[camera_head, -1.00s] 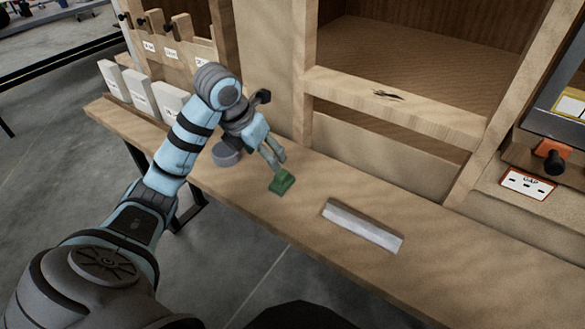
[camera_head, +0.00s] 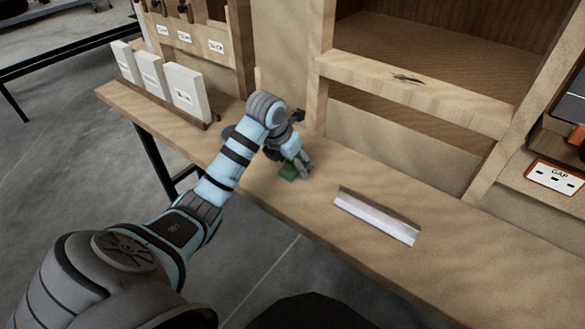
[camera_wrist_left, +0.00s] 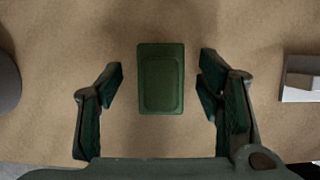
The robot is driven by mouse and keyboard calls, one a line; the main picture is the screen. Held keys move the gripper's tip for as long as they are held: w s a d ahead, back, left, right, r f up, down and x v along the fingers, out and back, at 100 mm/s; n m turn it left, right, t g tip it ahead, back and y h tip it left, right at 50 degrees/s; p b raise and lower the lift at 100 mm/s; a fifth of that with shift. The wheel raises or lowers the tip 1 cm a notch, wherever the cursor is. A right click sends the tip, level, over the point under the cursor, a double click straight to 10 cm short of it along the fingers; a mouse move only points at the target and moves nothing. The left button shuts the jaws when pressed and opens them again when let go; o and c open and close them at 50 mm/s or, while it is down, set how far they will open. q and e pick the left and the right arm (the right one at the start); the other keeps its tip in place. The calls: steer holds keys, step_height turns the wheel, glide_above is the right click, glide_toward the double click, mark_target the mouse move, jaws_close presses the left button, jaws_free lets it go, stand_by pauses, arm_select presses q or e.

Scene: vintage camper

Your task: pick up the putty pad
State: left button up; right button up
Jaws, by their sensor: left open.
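A green rectangular pad (camera_head: 288,173), which I take to be the putty pad, lies flat on the wooden bench near its front edge. In the left wrist view the green pad (camera_wrist_left: 160,80) sits centred between my fingers, with bare bench visible on both sides of it. My left gripper (camera_head: 298,163) is open and points down at the pad, its fingers partly covering it in the head view. In the left wrist view my left gripper (camera_wrist_left: 160,88) shows a finger on each side of the pad, neither touching it. My right gripper is not in view.
A pale metal strip (camera_head: 376,215) lies on the bench (camera_head: 480,245) to the right of the pad. A dark round object (camera_wrist_left: 6,80) stands to its left. White labelled boxes (camera_head: 186,92) stand at the far left. A wooden shelf frame (camera_head: 420,90) rises behind.

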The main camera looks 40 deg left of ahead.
arm_select(q)
steer(key=c, duration=1.3)
steer(key=shift+o, duration=0.2)
step_height(320, 180, up, 9)
steer(key=shift+w+f+p, duration=0.1)
steer(key=shift+f+p, duration=0.05)
steer(key=shift+p, duration=1.1)
step_height(320, 180, up, 11)
steer(key=p, duration=1)
steer(key=shift+r, duration=0.2)
